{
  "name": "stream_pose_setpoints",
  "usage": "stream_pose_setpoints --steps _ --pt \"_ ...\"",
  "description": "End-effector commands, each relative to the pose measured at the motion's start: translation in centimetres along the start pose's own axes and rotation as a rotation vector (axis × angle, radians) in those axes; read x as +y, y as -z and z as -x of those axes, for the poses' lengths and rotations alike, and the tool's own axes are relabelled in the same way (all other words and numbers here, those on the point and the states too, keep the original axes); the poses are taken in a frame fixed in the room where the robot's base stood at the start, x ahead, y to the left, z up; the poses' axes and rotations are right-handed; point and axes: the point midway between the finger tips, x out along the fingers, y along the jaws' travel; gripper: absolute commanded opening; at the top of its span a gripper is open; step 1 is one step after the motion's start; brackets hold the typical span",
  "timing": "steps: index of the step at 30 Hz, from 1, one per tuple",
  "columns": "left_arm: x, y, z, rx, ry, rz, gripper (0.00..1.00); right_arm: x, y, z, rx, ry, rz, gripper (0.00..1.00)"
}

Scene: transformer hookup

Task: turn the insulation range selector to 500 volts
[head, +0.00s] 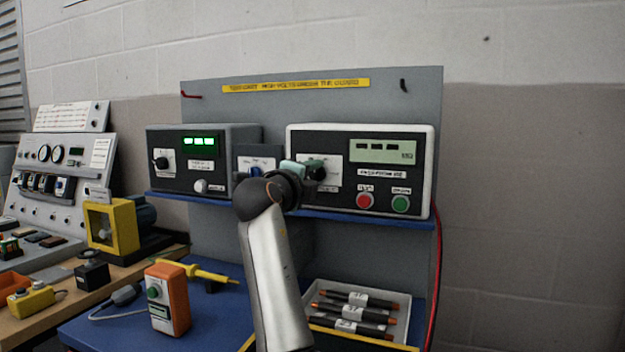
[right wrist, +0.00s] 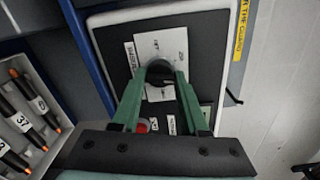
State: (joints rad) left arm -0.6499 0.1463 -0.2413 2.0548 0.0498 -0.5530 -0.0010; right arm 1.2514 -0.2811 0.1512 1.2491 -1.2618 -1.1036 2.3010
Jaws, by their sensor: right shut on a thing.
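The insulation tester (head: 360,147) is the white-framed instrument on the right of the blue shelf. It has a pale green display, a red button (head: 364,201) and a green button (head: 400,203). My right gripper (head: 316,169) is at the left part of its face, shut on the dark range selector knob (right wrist: 159,73). In the right wrist view the green fingers lie on both sides of the knob, over a white label plate. The gripper hides most of the knob in the head view, and I cannot read which mark it points to. My left gripper is not in view.
A second instrument (head: 198,160) with a lit green display stands left on the shelf (head: 345,217). Below are a tray (head: 403,322) of several dark cylinders, an orange handheld box (head: 167,300) and a yellow probe (head: 205,273). A red cable hangs at the panel's right edge.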

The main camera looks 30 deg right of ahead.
Motion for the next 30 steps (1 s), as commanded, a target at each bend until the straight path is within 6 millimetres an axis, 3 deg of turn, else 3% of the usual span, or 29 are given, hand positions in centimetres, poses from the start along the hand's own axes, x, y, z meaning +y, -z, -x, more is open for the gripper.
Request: stream_pose_setpoints --steps 13,30 --pt "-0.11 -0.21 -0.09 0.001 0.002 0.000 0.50 0.16 0.01 0.00 0.002 -0.003 -0.251 0.00" --pt "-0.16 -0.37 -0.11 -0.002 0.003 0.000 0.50 0.18 0.03 -0.01 0.003 -0.003 -0.296 0.00"
